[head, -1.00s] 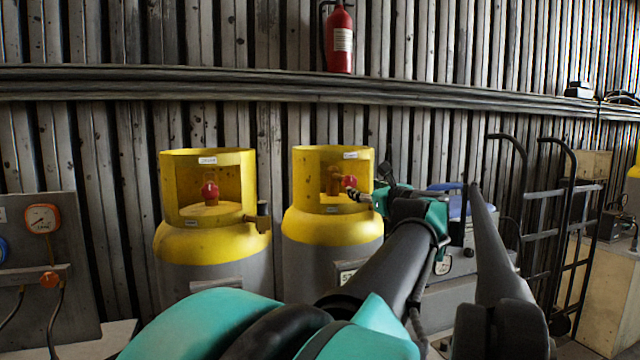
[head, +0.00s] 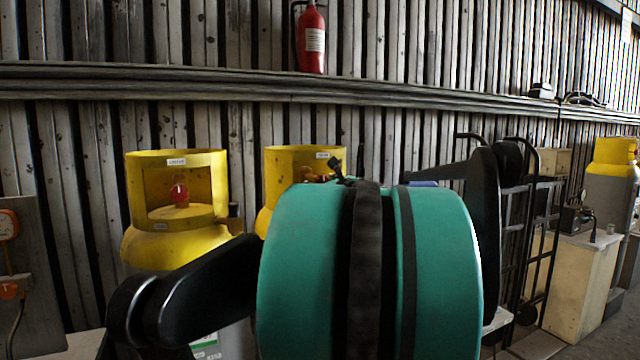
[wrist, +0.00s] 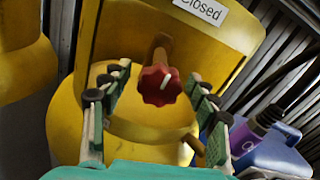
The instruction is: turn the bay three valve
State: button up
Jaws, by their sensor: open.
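A red valve knob (wrist: 159,85) with a white mark sits on a brass stem inside the open yellow collar of a gas cylinder (wrist: 112,30). A white label (wrist: 201,11) above it reads "Closed". In the wrist view my gripper (wrist: 161,78) is open, one finger on each side of the knob; I cannot tell whether the tips reach past it or touch it. In the head view this appears to be the second yellow cylinder (head: 277,165), its lower part and most of its valve hidden by my arm. I cannot read a bay number.
Another yellow-collared cylinder (head: 135,238) with a red knob (head: 179,192) stands to the left. In the wrist view, a blue container (wrist: 270,155) and a dark bottle (wrist: 255,128) are at right. A hand truck (head: 535,235) stands to the right, by the ribbed wall.

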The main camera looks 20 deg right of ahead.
jog(key=c, duration=1.2)
jog(key=shift+n, duration=0.5)
jog(key=n, duration=0.4)
jog(key=shift+n, duration=0.4)
jog(key=n, duration=1)
jog(key=shift+n, duration=0.4)
jog(key=n, duration=0.4)
jog(key=shift+n, duration=0.4)
